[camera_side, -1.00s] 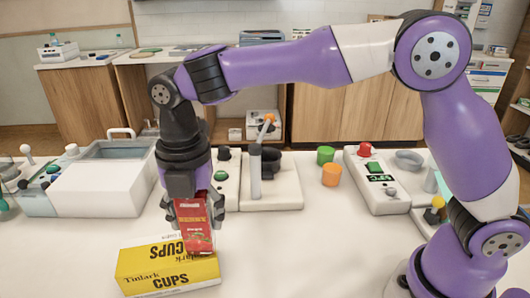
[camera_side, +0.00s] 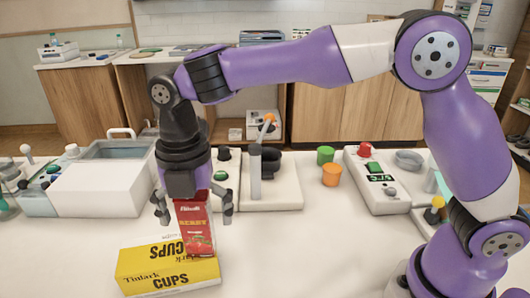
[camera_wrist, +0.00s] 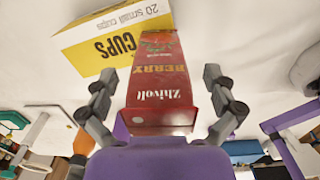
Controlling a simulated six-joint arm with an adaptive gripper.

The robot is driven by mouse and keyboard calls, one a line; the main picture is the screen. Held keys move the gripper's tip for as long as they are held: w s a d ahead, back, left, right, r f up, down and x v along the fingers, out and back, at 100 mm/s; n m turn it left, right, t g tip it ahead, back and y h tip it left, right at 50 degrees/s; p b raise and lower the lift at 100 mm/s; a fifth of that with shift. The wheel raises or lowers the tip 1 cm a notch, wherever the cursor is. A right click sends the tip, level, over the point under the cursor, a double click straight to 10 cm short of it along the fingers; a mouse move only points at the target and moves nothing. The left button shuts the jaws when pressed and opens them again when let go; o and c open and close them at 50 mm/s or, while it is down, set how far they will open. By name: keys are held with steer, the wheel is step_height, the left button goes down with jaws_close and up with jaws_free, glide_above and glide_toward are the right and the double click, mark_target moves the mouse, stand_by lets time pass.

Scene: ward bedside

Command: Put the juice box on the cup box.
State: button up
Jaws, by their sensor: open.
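The yellow cup box (camera_side: 150,272) lies on the white table at the front left, and it shows at the upper left of the wrist view (camera_wrist: 115,38). The red juice box (camera_side: 199,238) stands roughly upright, with its lower end over the right part of the cup box. Its underside is hidden, so I cannot tell how fully it rests there. My gripper (camera_side: 194,212) is open, with one finger on each side of the juice box's upper part. The wrist view shows the juice box (camera_wrist: 160,85) between the spread fingers, with gaps on both sides.
A white bin-like unit (camera_side: 98,188) stands at the left. Behind my gripper is a white base with a tap-like post (camera_side: 270,195). The front middle table is clear.

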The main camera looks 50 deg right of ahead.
step_height(320, 180, up, 11)
steer(key=shift+r, duration=0.2)
steer(key=s+d+r+m+t, duration=0.1)
steer(key=s+d+m+t, duration=0.3)
steer(key=d+m, duration=0.95)
steer(key=s+d+f+m+t, duration=0.1)
steer(key=s+d+f+m, duration=0.5)
steer(key=m, duration=0.7)
steer(key=shift+s+d+f+t, duration=0.15)
steer(key=shift+s+f+t, duration=0.15)
steer(key=shift+s+f, duration=0.6)
steer(key=shift+s+r+m, duration=0.2)
steer(key=shift+m, duration=0.05)
